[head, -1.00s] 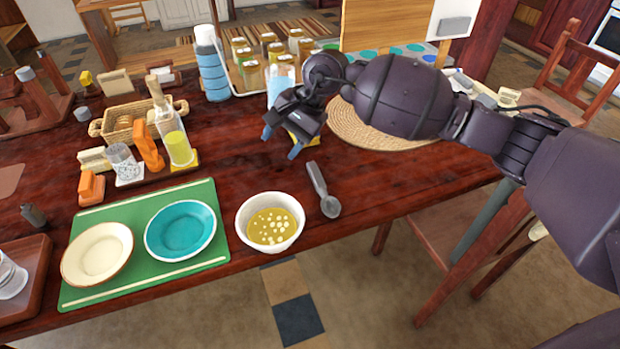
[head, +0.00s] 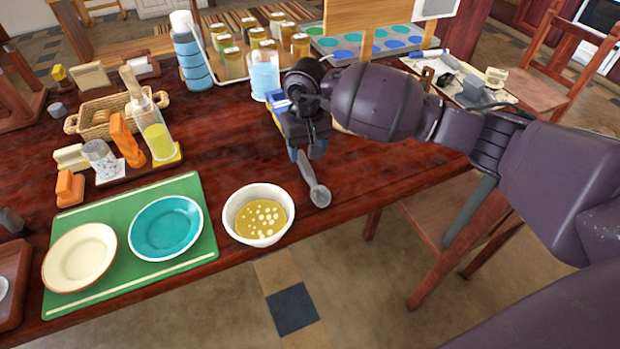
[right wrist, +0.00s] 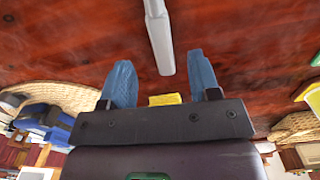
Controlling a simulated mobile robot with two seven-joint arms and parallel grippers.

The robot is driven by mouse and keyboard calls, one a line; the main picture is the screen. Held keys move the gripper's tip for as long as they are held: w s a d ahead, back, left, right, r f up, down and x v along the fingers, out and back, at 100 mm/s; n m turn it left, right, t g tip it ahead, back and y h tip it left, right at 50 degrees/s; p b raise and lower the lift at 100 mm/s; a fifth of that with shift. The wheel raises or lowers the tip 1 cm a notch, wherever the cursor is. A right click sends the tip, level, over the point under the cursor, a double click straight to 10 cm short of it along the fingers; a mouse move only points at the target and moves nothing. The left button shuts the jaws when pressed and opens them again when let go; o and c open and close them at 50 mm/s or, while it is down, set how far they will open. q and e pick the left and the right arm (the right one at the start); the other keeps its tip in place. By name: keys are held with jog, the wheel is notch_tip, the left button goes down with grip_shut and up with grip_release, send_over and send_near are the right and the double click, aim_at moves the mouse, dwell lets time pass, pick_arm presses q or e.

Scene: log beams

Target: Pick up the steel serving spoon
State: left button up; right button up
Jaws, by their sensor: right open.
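The steel serving spoon (head: 313,183) lies on the dark red wooden table, just right of the white soup bowl (head: 230,213). Its bowl end points toward the table's front edge. My right gripper (head: 304,153) is above the far end of the spoon's handle and partly hides it. In the right wrist view the spoon's handle (right wrist: 159,38) runs down toward the gap between the blue fingertips (right wrist: 160,78). The fingers are apart with nothing between them, and the handle's end is a little beyond them. My left gripper is not in view.
A green mat (head: 200,190) with a cream plate (head: 80,257) and a teal plate (head: 166,228) lies at left. The table right of the spoon is clear.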

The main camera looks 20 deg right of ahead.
aim_at(307, 167)
notch_tip(307, 167, down, 6)
jog(key=shift+r+b, duration=0.1)
jog(key=shift+b, duration=0.3)
jog(key=shift+c, duration=0.3)
jog(key=c, duration=1)
